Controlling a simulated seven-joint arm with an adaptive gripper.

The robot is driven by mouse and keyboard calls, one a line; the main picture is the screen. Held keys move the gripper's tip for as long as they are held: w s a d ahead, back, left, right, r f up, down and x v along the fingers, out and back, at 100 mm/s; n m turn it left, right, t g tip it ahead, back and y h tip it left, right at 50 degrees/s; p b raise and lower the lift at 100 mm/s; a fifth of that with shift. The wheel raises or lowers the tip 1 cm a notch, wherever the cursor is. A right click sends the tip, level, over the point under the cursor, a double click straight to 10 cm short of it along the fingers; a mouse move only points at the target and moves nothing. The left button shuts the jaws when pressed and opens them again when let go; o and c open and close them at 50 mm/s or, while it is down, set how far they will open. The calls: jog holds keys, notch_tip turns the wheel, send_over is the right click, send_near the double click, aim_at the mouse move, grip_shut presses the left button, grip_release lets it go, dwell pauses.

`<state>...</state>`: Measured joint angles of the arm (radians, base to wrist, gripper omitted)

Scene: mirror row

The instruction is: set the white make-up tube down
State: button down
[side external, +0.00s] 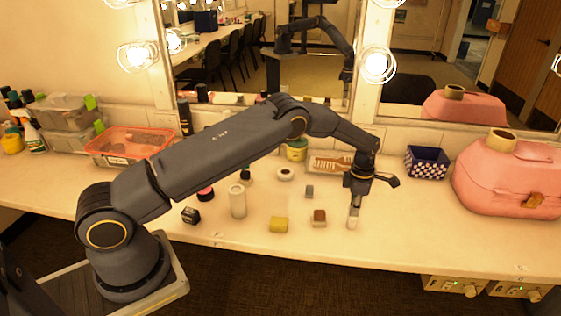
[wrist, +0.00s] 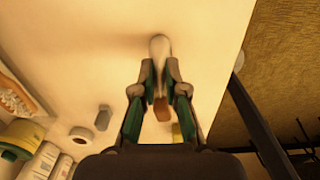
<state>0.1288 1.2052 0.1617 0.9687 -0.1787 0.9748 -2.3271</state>
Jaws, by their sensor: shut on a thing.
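The white make-up tube (side external: 353,217) hangs or stands below my gripper (side external: 355,200) near the front edge of the counter, right of a brown block. It is roughly upright, and I cannot tell whether its lower end touches the counter. In the wrist view the tube (wrist: 159,48) shows as a pale rounded shape between and beyond the fingertips. My gripper (wrist: 160,72) is shut on it there. The fingers hide part of the tube.
The brown block (side external: 319,217), a yellow block (side external: 279,224) and a grey block (side external: 309,191) stand left of the gripper. A checkered basket (side external: 427,162) and a pink case (side external: 508,185) are to the right. The counter between gripper and case is clear.

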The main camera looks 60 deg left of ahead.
jog(key=c, duration=1.2)
grip_release()
jog(key=shift+f, duration=0.1)
jog(key=s+a+r+m+t, duration=0.1)
jog(key=s+r+m, duration=0.2)
jog(key=r, duration=0.9)
jog(key=s+a+r+m+t, duration=0.1)
jog(key=s+r+m, duration=0.2)
jog(key=r, duration=1)
jog(key=s+r+m, duration=0.6)
jog(key=s+r, duration=0.1)
jog(key=s, duration=0.2)
jog(key=s+a+f+m+t, duration=0.1)
jog(key=s+m+t, duration=0.2)
jog(key=s+m, duration=1.2)
jog(key=s, duration=0.7)
jog(key=shift+t, duration=0.3)
jog(key=shift+s+a, duration=0.1)
